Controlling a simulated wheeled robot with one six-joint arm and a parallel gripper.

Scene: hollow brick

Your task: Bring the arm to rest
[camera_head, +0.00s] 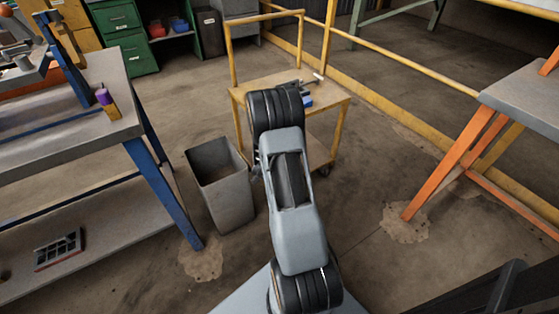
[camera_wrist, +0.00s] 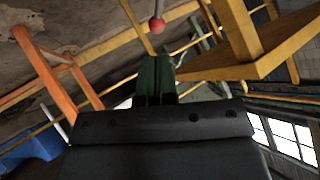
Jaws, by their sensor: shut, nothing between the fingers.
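My arm (camera_head: 290,190) rises from the bottom middle of the head view, and its far end is in front of a yellow cart. The gripper itself is mostly hidden behind the arm there. In the wrist view my gripper (camera_wrist: 156,78) shows as two dark fingers side by side, closed together. Nothing is seen between them.
A grey bin (camera_head: 222,190) stands just left of my arm. A yellow cart (camera_head: 335,97) with tools stands behind it. A workbench (camera_head: 85,125) is at left and an orange-legged table (camera_head: 520,95) at right. Floor is clear right of my arm.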

